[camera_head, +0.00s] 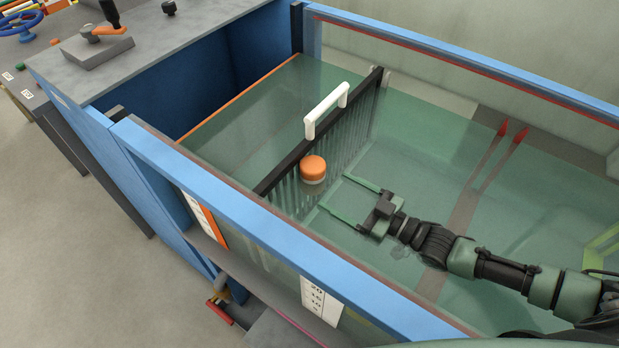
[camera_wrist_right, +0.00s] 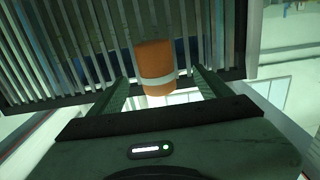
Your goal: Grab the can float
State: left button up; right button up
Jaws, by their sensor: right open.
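The can float (camera_head: 313,168) is a small orange cylinder with a pale band. It sits in the flume water close against the black barred rack. In the right wrist view the can float (camera_wrist_right: 155,66) shows upright, ahead of the fingers and roughly between their lines. My right gripper (camera_head: 337,195) is open and empty, with its two green fingers pointing at the can float and a gap still between them. In the right wrist view the gripper's fingers (camera_wrist_right: 160,90) spread to either side of the float's lower part. My left gripper is not in view.
The barred rack (camera_head: 283,172) with a white handle (camera_head: 326,110) crosses the flume behind the float. The blue near rail (camera_head: 250,213) of the flume and its glass wall run along the near side. Open water lies right of the rack. Red pointed markers (camera_head: 511,141) stand farther right.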

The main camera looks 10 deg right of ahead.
aim_at(323, 181)
jog(key=x, duration=0.4)
jog(key=p+x, duration=0.1)
jog(key=x, duration=0.1)
jog(key=shift+w+d+r, duration=0.2)
jog(key=shift+w+d, duration=0.05)
jog(key=shift+w, duration=0.05)
jog(key=shift+w+a+f, duration=0.1)
jog(key=shift+w+a, duration=0.15)
jog(key=shift+a, duration=0.05)
jog(key=c, duration=1.5)
jog(key=shift+c, duration=0.3)
jog(key=shift+d, duration=0.1)
